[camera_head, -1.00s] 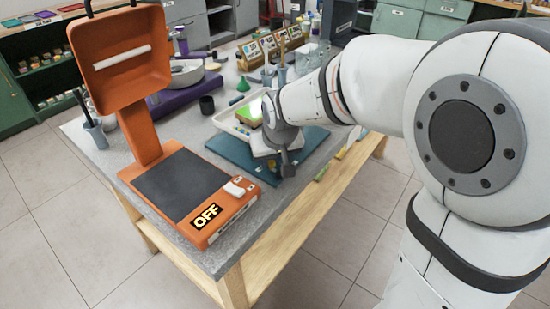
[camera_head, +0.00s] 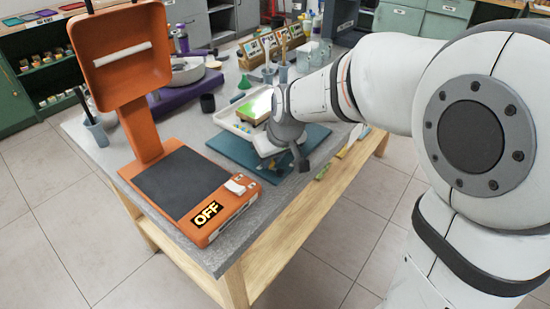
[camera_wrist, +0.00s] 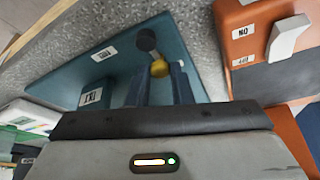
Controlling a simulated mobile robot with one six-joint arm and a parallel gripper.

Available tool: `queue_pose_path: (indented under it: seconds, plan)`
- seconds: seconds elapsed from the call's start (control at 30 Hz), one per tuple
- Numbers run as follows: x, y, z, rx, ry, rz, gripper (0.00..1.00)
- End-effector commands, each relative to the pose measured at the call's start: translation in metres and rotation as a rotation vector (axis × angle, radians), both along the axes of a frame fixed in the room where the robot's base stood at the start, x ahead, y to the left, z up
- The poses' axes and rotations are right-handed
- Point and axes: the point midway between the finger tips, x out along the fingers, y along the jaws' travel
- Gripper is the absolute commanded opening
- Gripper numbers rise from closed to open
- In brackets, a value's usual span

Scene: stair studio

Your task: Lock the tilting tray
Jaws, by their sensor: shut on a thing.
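A teal board (camera_head: 236,151) lies on the grey worktable, with a white tray (camera_head: 228,124) holding a green and yellow item beside my wrist. The wrist view shows the teal board (camera_wrist: 120,70) with two small white labels whose words I cannot read surely. A small lever with a dark round end (camera_wrist: 146,40) and a brass ball (camera_wrist: 159,68) stands over the board. My gripper (camera_wrist: 160,75) is shut on the lever at the brass ball. In the head view my gripper (camera_head: 302,163) is low over the board's right part, and the lever is hidden.
An orange machine (camera_head: 150,140) with a dark plate, a white switch and an "OFF" sign stands left of the board. The table's front right edge is close to my gripper.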

Motion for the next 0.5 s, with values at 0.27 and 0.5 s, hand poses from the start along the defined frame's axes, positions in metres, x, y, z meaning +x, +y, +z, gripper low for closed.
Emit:
queue_pose_path:
  seconds: [0.27,0.5]
  plan:
    - [-0.0005,0.0004,-0.0001,0.0,0.001,0.007,0.0]
    - [-0.0003,0.0003,-0.0002,-0.001,0.001,0.005,0.36]
